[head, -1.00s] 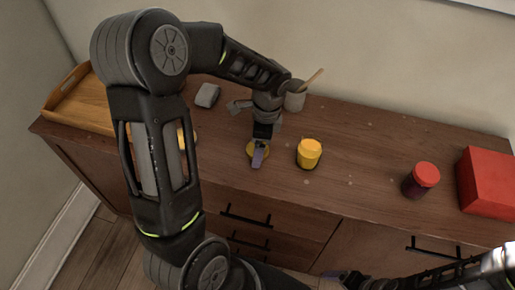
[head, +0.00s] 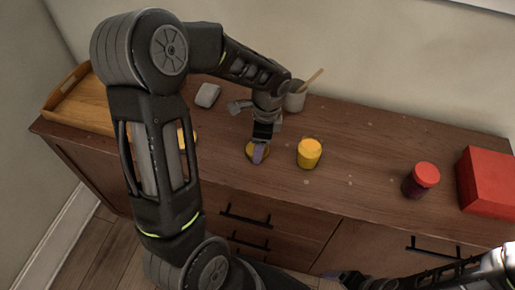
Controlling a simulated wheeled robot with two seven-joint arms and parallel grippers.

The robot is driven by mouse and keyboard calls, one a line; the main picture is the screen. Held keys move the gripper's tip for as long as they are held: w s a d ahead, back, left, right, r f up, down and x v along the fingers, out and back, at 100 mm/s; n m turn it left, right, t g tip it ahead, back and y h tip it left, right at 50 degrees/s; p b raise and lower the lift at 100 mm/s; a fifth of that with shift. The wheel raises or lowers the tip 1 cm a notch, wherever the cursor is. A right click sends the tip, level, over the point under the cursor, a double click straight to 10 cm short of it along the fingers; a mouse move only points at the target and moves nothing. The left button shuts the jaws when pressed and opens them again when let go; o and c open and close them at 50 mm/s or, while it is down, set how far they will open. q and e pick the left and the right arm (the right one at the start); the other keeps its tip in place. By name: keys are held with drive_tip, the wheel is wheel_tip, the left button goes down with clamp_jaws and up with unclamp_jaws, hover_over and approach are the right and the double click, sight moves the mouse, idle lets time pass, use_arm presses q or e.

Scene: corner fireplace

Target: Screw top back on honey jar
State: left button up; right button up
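A yellow honey jar (head: 309,153) stands upright on the wooden cabinet top.
A dark jar with a red lid (head: 426,176) and a red box (head: 488,182) stand at the right. A grey cup with a wooden utensil (head: 295,101) and a grey block (head: 208,95) are behind. A wooden tray (head: 68,88) is at the left.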

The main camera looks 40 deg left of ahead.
use_arm(q)
wheel_tip(320, 180, up, 10)
idle(0.7)
drive_tip(key=shift+w, duration=0.1)
idle(0.4)
